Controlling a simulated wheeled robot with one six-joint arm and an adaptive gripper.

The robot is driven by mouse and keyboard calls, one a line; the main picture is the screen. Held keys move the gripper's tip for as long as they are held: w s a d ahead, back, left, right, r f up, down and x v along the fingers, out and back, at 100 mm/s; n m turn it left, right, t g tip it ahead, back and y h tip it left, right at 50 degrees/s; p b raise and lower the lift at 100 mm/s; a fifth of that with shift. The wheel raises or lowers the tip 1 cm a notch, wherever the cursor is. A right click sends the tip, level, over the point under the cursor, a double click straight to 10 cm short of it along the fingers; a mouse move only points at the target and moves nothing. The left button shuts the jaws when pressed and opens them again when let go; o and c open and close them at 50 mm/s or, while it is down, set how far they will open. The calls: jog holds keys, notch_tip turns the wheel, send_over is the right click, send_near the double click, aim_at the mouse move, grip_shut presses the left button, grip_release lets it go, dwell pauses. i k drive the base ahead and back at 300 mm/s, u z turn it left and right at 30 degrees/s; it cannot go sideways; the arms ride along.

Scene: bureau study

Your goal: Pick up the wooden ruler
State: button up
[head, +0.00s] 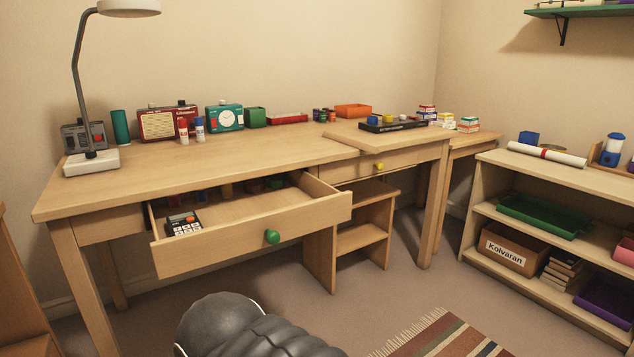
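I cannot make out a wooden ruler anywhere in the head view. The desk drawer (225,231) with a green knob (272,237) is pulled open. A calculator (184,224) lies at its left front, and several small coloured things sit in shadow at the back. The desk top (200,165) and the drawer's front board hide part of the drawer's inside. My gripper is not in view.
A lamp (92,161), radio (163,123), teal clock (224,118) and other small items line the desk's back; its front is clear. A low shelf (545,168) with trays and a box (510,248) stands right. A striped rug (440,338) lies on the floor.

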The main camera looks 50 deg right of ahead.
aim_at(357, 144)
jog(key=z, duration=3.2)
jog(key=i, duration=1.3)
jog(key=u, duration=1.55)
